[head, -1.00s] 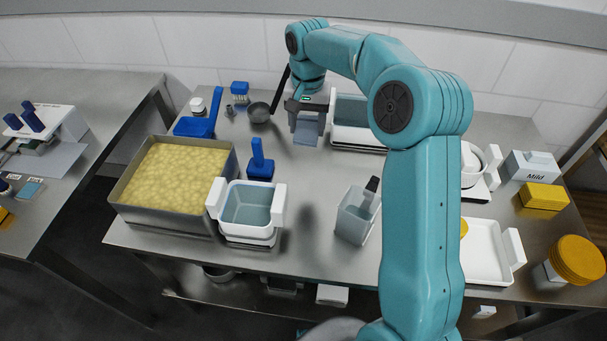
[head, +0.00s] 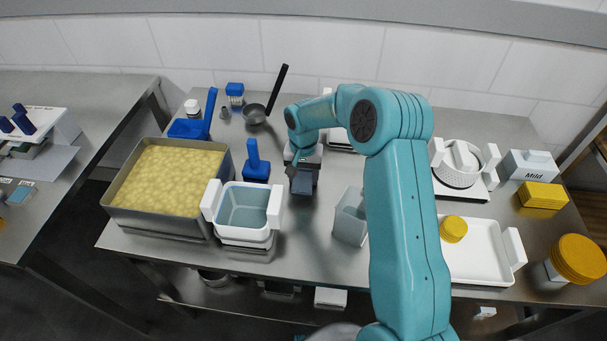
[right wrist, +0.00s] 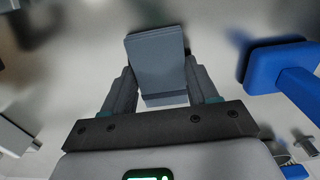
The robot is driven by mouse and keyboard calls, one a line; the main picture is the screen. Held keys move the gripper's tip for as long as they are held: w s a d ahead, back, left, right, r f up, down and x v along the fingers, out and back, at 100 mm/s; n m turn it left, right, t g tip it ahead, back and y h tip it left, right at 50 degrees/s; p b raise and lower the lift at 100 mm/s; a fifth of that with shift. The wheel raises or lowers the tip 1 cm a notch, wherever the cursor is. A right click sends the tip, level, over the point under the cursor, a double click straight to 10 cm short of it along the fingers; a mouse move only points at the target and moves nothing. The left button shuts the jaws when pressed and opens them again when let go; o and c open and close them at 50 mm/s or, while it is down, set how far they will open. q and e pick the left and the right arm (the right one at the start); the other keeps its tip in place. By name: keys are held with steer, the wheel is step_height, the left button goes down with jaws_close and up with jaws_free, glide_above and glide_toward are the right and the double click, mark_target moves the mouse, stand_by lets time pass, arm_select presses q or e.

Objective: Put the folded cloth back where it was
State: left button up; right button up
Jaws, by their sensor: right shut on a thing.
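The folded cloth (head: 303,183) is a small grey-blue block in the head view, below my right gripper (head: 302,168). In the right wrist view the cloth (right wrist: 157,58) sits between the two dark fingers of my right gripper (right wrist: 162,80), which is shut on it. The cloth is over the middle of the steel table (head: 320,235), between the blue-handled brush and the grey container. Whether it touches the table is hard to tell. My left gripper is not in view.
A grey container (head: 350,216) is at the right front. The curd vat (head: 170,180) fills the left. Bare table lies between the tub and the container.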

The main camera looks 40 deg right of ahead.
mark_target(304, 178)
steer(key=shift+r, duration=0.1)
steer(key=shift+s, duration=0.1)
steer(key=o, duration=1.1)
steer(key=shift+f, duration=0.2)
steer(key=shift+c, duration=0.2)
steer(key=shift+r, duration=0.1)
step_height(304, 178, up, 12)
steer(key=shift+r+p, duration=0.15)
steer(key=shift+p, duration=0.2)
